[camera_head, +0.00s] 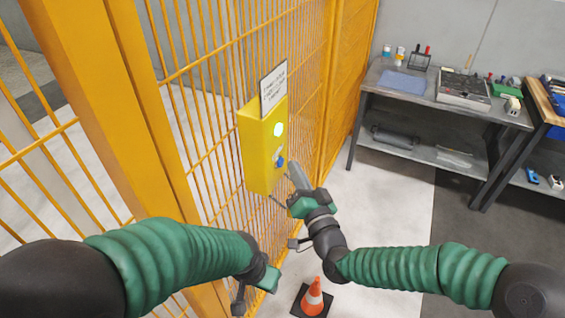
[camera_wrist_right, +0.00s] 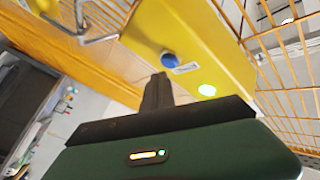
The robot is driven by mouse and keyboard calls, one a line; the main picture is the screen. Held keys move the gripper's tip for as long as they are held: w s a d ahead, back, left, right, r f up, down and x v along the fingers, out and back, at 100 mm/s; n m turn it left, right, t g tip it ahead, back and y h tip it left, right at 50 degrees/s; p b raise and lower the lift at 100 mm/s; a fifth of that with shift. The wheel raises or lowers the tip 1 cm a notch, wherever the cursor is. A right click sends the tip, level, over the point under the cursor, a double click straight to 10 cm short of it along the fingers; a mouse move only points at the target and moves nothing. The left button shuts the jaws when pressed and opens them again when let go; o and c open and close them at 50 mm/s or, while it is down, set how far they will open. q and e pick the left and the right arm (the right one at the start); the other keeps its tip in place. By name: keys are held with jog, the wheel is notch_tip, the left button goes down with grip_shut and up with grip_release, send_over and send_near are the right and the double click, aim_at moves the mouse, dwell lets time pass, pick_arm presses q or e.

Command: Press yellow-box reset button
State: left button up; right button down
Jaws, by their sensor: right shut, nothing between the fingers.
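The yellow box (camera_head: 261,146) is mounted on the orange mesh fence, with a lit pale-green light (camera_head: 278,129) above a blue button (camera_head: 280,162). In the right wrist view the box (camera_wrist_right: 225,60) shows its blue button (camera_wrist_right: 169,60) and glowing light (camera_wrist_right: 207,90). My right gripper (camera_head: 292,172) is shut and empty, its tip just in front of the box near the blue button. Its fingers (camera_wrist_right: 157,80) point toward the button in the wrist view; I cannot tell whether they touch it. My left gripper (camera_head: 254,292) is low near the fence; its fingers are unclear.
A white sign (camera_head: 273,88) stands on top of the box. The orange fence (camera_head: 215,110) runs along the left. An orange-white cone (camera_head: 313,297) stands on the floor below my right arm. A grey workbench (camera_head: 440,98) with tools is at back right. Floor between is clear.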

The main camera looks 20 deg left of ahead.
jog(key=shift+d, duration=0.25)
jog(key=d, duration=0.4)
jog(key=shift+s+d, duration=0.1)
jog(key=shift+d, duration=0.3)
dwell(0.4)
